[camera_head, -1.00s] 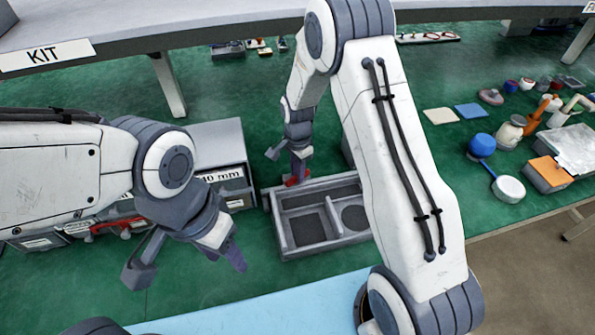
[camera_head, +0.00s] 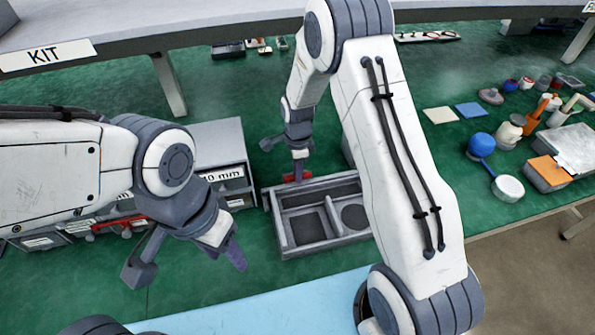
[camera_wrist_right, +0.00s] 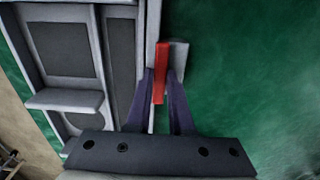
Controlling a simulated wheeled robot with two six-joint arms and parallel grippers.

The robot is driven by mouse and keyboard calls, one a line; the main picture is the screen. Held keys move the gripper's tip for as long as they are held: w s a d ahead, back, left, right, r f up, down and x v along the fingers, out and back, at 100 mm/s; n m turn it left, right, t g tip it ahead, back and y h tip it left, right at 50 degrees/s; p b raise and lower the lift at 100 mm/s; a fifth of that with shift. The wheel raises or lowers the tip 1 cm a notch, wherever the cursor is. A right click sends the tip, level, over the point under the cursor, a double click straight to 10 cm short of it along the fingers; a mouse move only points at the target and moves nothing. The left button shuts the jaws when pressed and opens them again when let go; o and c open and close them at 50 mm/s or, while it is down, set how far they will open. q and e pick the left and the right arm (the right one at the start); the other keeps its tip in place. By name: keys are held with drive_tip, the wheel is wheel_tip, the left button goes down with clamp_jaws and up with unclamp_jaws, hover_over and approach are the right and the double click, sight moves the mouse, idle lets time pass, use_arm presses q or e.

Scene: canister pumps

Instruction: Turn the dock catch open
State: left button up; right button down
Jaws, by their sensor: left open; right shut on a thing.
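The dock (camera_head: 284,238) is a grey tray with recessed compartments on the green table, in the middle of the head view; it also shows in the right wrist view (camera_wrist_right: 93,60). Its red catch (camera_head: 296,177) is at the back left corner of the dock. In the right wrist view the red catch (camera_wrist_right: 161,70) stands along the dock's edge, between the fingers of my right gripper (camera_wrist_right: 160,105). My right gripper is shut on the catch. My left gripper (camera_head: 190,262) is open and empty, above the table to the left of the dock.
A grey bin unit (camera_head: 217,150) with a size label stands left of the dock. A red-handled tool (camera_head: 120,224) lies farther left. A blue mat (camera_head: 270,305) is at the front. Several jars, a brush and an orange box (camera_head: 550,170) stand at the right. A shelf crosses the back.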

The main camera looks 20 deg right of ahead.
drive_tip(key=shift+w, duration=0.1)
drive_tip(key=c, duration=0.8)
unclamp_jaws()
drive_tip(key=shift+r, duration=0.1)
wheel_tip(320, 180, up, 10)
drive_tip(key=b, duration=0.1)
drive_tip(key=shift+r, duration=0.2)
